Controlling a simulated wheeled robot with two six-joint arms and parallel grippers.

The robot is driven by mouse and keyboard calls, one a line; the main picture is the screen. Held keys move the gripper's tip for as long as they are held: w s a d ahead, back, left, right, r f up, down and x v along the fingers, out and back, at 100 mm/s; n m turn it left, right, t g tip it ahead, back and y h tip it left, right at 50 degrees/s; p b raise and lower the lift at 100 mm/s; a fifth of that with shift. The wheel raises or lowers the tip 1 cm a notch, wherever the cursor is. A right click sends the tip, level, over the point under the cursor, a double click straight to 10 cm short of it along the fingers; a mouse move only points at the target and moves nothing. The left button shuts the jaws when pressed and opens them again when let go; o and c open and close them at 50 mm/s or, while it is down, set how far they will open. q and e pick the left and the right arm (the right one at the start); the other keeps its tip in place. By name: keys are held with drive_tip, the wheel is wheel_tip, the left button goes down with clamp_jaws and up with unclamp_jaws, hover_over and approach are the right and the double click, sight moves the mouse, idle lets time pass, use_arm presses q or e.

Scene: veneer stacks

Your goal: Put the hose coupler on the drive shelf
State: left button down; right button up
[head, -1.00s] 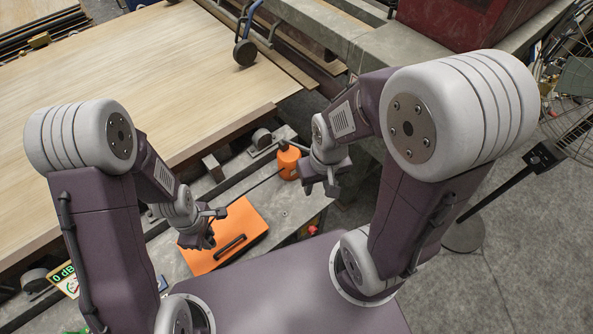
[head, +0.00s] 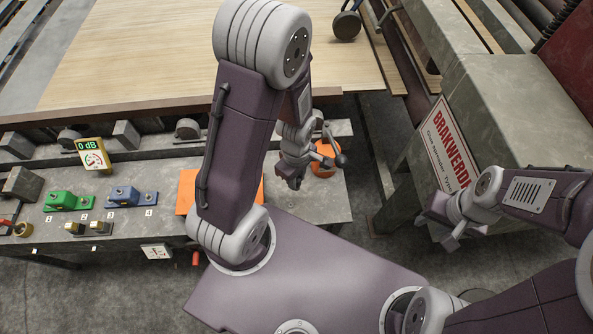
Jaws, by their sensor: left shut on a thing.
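My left gripper (head: 292,182) hangs beside the orange canister, over the right part of a long grey shelf (head: 325,205). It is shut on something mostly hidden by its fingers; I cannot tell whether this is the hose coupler. No hose coupler can be identified for certain elsewhere; small brass fittings (head: 74,228) and a brass ring (head: 23,230) are at the shelf's left. I cannot tell whether this grey shelf is the drive shelf. My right gripper (head: 436,232) is open and empty, to the right beside the signed grey machine.
On the shelf are a green block (head: 63,201), a blue block (head: 126,196), a 0 dB meter (head: 93,155), an orange case (head: 186,191) partly behind my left arm, and the orange canister (head: 325,160). The grey machine (head: 500,115) stands at right. A veneer stack (head: 150,60) lies behind.

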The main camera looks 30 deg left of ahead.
use_arm(q)
drive_tip(key=w+a+f, duration=0.2)
drive_tip(key=w+f, duration=0.1)
drive_tip(key=w+a+f, duration=0.1)
drive_tip(key=w+f, duration=0.2)
drive_tip(key=w+a+f, duration=0.2)
drive_tip(key=w+f, duration=0.1)
drive_tip(key=f, duration=0.1)
drive_tip(key=shift+w+a+f, duration=0.1)
drive_tip(key=shift+a, duration=0.2)
drive_tip(key=shift+w+f, duration=0.1)
drive_tip(key=shift+f, duration=0.15)
drive_tip(key=shift+f, duration=0.15)
drive_tip(key=c, duration=1.2)
unclamp_jaws()
drive_tip(key=shift+o, duration=0.2)
